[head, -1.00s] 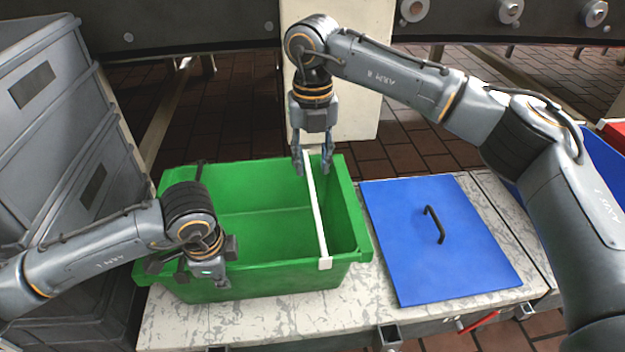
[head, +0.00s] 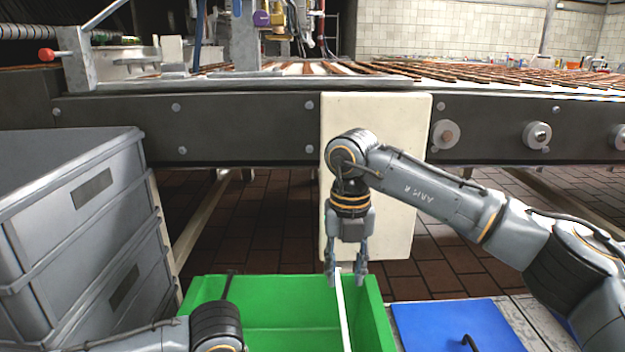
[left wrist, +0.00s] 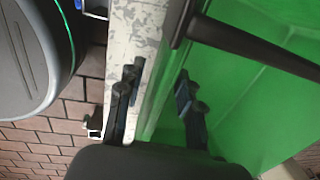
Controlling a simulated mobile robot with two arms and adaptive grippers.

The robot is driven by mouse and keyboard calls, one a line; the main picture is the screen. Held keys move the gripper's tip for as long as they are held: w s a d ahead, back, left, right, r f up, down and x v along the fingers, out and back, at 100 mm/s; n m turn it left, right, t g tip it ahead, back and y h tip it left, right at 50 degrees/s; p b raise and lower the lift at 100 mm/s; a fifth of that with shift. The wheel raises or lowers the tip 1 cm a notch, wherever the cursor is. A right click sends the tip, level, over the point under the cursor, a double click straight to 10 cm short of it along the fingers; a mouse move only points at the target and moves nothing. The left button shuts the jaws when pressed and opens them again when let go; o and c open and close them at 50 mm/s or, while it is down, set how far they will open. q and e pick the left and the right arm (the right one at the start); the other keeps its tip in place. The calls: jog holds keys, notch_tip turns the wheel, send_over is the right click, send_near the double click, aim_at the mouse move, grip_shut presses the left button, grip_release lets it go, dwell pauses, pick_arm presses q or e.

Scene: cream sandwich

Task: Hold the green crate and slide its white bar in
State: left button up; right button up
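The green crate (head: 285,312) shows at the bottom of the head view, its near side cut off. The white bar (head: 343,310) lies lengthwise across it near its right side. My right gripper (head: 346,272) points down at the bar's far end, its fingers apart on either side with gaps visible. In the left wrist view, my left gripper (left wrist: 158,86) is open, with one finger on each side of the crate's green wall (left wrist: 160,92); contact cannot be told. The left gripper is below the head view's edge.
A blue lid (head: 430,325) with a black handle lies right of the crate. Grey stacked bins (head: 75,215) stand at the left. A cream panel (head: 385,130) hangs behind my right gripper, on the dark conveyor frame (head: 250,130). A dark bar (left wrist: 250,45) crosses over the crate in the left wrist view.

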pick_arm(q)
jog(key=shift+r, duration=0.15)
notch_tip(320, 180, up, 9)
jog(key=s+p, duration=0.1)
jog(key=p, duration=0.6)
jog(key=o, duration=0.6)
jog(key=shift+f, duration=0.2)
jog(key=shift+c, duration=0.2)
jog(key=shift+r, duration=0.15)
